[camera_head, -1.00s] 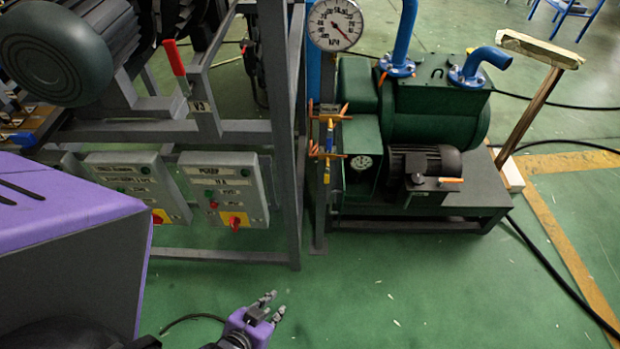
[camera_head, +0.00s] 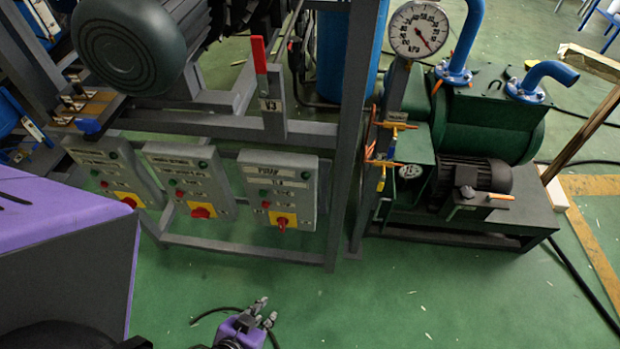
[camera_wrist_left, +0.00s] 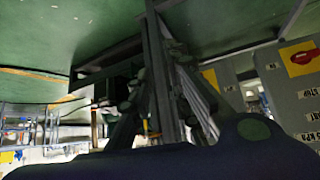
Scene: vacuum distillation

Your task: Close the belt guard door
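I cannot make out a belt guard door in either view. At the upper left of the head view a large grey-green motor (camera_head: 130,45) sits on a dark metal frame (camera_head: 215,127). My left gripper (camera_head: 266,310) is low in the head view, over the green floor and in front of the frame. Its two small fingers stand apart with nothing between them. The wrist view shows frame bars and part of a grey control panel (camera_wrist_left: 289,90), with no object held. My right gripper is not seen.
Several grey control boxes with red knobs, one at the right end (camera_head: 278,190), hang on the frame. A red-handled lever (camera_head: 260,56) rises above them. A green pump (camera_head: 490,125) with blue pipes and a gauge (camera_head: 417,30) stands right. The front floor is mostly clear.

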